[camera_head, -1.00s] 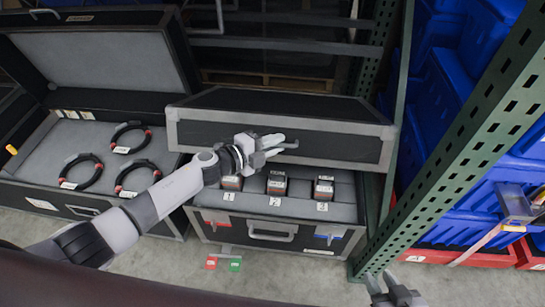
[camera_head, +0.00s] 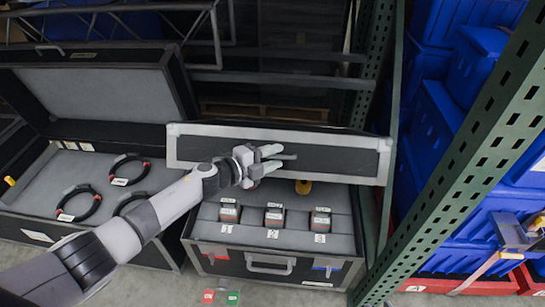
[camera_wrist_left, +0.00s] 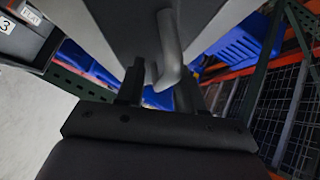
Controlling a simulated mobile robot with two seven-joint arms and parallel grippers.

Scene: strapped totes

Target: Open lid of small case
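The small case stands in the middle of the head view, with its front wall (camera_head: 236,262) facing me. Its lid (camera_head: 335,157) is raised and tilted up at the back, showing a dark panel with a grey rim. Inside are three dark boxes with labels 1, 2 and 3, such as the middle one (camera_head: 274,216), and a yellow object (camera_head: 303,186) behind them. My left gripper (camera_head: 274,160) is at the lid's panel. In the left wrist view a grey bar-like handle (camera_wrist_left: 168,50) lies between its fingers; whether they press on it is unclear. My right gripper is out of view.
A larger open case (camera_head: 40,205) with several black cable rings stands at the left. A green perforated rack post (camera_head: 455,165) rises close to the right of the small case. Blue bins (camera_head: 440,110) fill the shelves beyond it.

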